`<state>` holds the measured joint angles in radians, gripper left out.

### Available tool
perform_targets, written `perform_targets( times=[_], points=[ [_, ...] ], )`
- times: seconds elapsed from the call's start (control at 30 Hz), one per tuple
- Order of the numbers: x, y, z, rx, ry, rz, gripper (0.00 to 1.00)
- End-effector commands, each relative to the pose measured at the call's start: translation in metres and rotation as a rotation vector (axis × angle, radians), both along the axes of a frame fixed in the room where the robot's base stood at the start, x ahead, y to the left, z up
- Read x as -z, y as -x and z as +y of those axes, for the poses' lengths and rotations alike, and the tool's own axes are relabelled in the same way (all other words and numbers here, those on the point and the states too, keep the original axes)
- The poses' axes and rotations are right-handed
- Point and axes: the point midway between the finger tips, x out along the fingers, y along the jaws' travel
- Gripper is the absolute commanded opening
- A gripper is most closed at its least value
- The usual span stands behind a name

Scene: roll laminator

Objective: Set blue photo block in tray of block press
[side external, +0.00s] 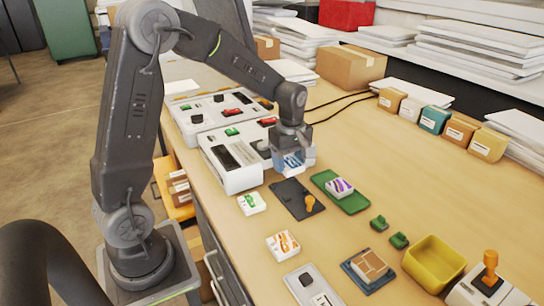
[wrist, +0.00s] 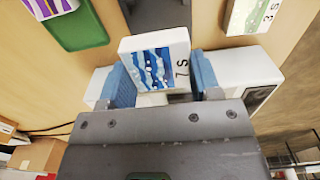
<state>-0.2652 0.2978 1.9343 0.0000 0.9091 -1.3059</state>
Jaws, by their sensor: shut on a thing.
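My gripper (side external: 294,158) is shut on the blue photo block (wrist: 156,62), a white block with a blue wavy picture on its face. In the wrist view it sits between the two blue fingers (wrist: 160,84). In the side view the fingers mostly hide it. It is held by the front end of the white machine (side external: 230,158), close behind a dark grey plate (side external: 289,190) with an orange knob (side external: 310,202). I cannot tell whether this plate is the tray of the block press; no block lies on it.
A green tray (side external: 326,181) holds a purple-striped block (side external: 340,187). A green-marked block (side external: 251,204) and an orange-marked block (side external: 283,246) lie nearer. A yellow bin (side external: 436,262) and a white device with an orange handle (side external: 490,268) stand lower right. Small boxes (side external: 433,119) line the back.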

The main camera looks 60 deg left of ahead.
Motion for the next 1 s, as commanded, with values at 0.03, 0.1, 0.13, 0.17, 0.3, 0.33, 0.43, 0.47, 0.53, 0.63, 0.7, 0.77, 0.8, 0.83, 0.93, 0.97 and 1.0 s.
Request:
perform_targets(
  times=[0.03, 0.1, 0.13, 0.17, 0.3, 0.33, 0.43, 0.47, 0.53, 0.63, 0.7, 0.77, 0.8, 0.83, 0.93, 0.97, 1.0],
  points=[
    [0.002, -0.001, 0.0, 0.0, 0.0, 0.0, 0.34],
    [0.006, -0.001, 0.0, 0.0, 0.001, 0.002, 0.34],
    [0.009, 0.0, 0.0, 0.0, 0.001, 0.003, 0.34],
    [0.011, 0.0, 0.0, 0.0, 0.001, 0.002, 0.34],
    [0.024, 0.0, 0.0, 0.0, 0.001, 0.002, 0.34],
    [0.027, 0.0, 0.0, 0.0, 0.001, 0.002, 0.34],
    [0.036, 0.0, 0.0, 0.0, 0.001, 0.002, 0.34],
    [0.039, 0.0, 0.0, 0.0, 0.001, 0.002, 0.34],
    [0.045, 0.0, 0.0, 0.0, 0.001, 0.002, 0.34],
    [0.051, 0.0, 0.0, 0.0, 0.001, 0.001, 0.34],
    [0.055, 0.0, 0.0, 0.0, 0.0, 0.001, 0.34],
    [0.057, 0.0, 0.0, 0.0, 0.0, 0.001, 0.34],
    [0.059, 0.0, 0.0, 0.0, 0.0, 0.001, 0.34],
    [0.059, 0.0, 0.0, 0.0, 0.0, 0.001, 0.34],
    [0.06, 0.0, 0.0, 0.0, 0.0, 0.0, 0.34],
    [0.061, 0.0, 0.0, 0.0, 0.0, 0.0, 0.34],
    [0.06, 0.0, 0.0, 0.0, 0.0, 0.0, 0.34]
  ],
)
